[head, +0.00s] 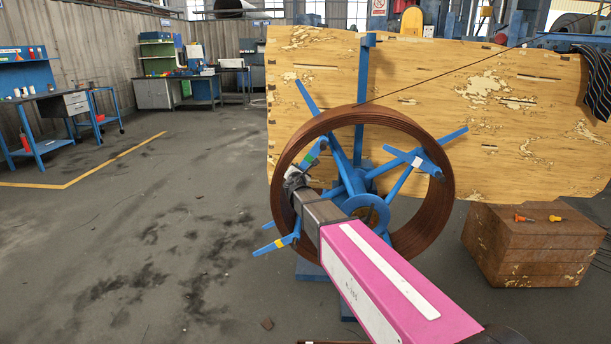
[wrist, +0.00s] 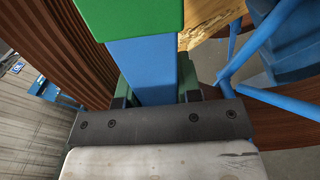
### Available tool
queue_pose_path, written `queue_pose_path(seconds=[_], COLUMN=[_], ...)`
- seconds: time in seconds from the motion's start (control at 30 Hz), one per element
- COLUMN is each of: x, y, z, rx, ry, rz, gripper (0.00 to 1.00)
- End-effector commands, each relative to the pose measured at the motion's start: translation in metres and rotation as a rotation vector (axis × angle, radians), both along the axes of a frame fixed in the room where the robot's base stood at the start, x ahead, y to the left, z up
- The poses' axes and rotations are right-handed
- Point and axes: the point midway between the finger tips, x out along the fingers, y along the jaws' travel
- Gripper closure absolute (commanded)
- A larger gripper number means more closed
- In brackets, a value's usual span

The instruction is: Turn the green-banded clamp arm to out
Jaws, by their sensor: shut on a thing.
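The green-banded clamp arm (head: 313,156) is a short blue bar on the left side of the blue wheel frame. In the wrist view its blue bar (wrist: 143,62) runs up between my jaws, and the green band (wrist: 128,14) is just beyond them. My gripper (head: 296,179) is shut on this bar, one finger on each side. In the head view my wrist and forearm hide part of the arm and its joint. The brown coil (head: 438,215) sits around the blue frame. I cannot tell the arm's exact angle.
A yellow-banded clamp arm (head: 280,242) is at the lower left of the coil and a white-banded one (head: 418,161) at the right. A worn wooden board (head: 500,120) stands behind. A brown box (head: 530,250) stands at right. The floor at left is open.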

Motion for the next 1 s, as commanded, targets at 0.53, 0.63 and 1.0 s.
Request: queue_pose_path(seconds=[0.53,0.63,1.0], x=[0.0,0.001,0.0], y=[0.008,0.008,-0.012], z=[0.006,0.007,-0.007], rx=[0.053,0.053,-0.08], ry=[-0.003,-0.003,0.003], rz=[0.002,0.003,0.001], gripper=[0.42,0.42,0.42])
